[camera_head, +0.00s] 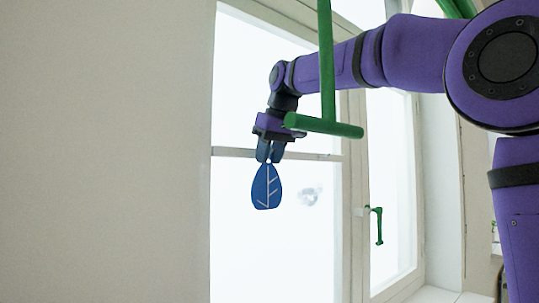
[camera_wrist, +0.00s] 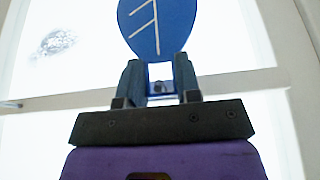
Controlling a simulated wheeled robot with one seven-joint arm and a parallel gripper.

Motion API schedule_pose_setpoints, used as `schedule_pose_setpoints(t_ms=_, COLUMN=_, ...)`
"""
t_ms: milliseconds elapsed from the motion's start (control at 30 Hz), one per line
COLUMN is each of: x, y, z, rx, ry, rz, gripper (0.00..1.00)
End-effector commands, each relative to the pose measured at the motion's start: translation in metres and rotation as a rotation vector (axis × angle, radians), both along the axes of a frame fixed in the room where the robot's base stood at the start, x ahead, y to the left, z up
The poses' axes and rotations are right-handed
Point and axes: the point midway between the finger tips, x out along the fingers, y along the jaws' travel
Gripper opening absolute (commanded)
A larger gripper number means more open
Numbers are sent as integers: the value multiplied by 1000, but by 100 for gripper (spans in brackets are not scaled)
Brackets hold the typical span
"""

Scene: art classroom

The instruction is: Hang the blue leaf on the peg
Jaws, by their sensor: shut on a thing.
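The blue leaf (camera_head: 267,187) is a flat oval with pale vein lines. It hangs upright, point end up, below my gripper (camera_head: 269,157). My gripper is shut on the leaf's narrow top end, where a small hole shows. In the wrist view the leaf (camera_wrist: 170,25) extends beyond the fingertips and is cut off by the frame's top edge. A green peg (camera_head: 335,127) sticks out horizontally from the lower end of a green upright post (camera_head: 326,60). In the head view its left end appears just right of my gripper; the depth between them is hard to tell.
A bright window with a pale frame (camera_head: 353,200) stands behind the gripper, with a green handle (camera_head: 377,225) on the right sash. A blank pale wall (camera_head: 100,150) fills the left. The space around and below the leaf looks clear.

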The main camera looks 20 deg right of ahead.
Motion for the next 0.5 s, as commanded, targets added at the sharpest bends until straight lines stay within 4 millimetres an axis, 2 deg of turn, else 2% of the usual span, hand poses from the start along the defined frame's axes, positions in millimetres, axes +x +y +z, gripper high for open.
schedule_pose_setpoints(t_ms=267, x=0, y=0, z=0, rx=0, ry=0, rz=0, gripper=0)
schedule_pose_setpoints(t_ms=300, x=0, y=0, z=0, rx=0, ry=0, rz=0, gripper=40)
schedule_pose_setpoints(t_ms=400, x=0, y=0, z=0, rx=0, ry=0, rz=0, gripper=61)
schedule_pose_setpoints(t_ms=500, x=0, y=0, z=0, rx=0, ry=0, rz=0, gripper=61)
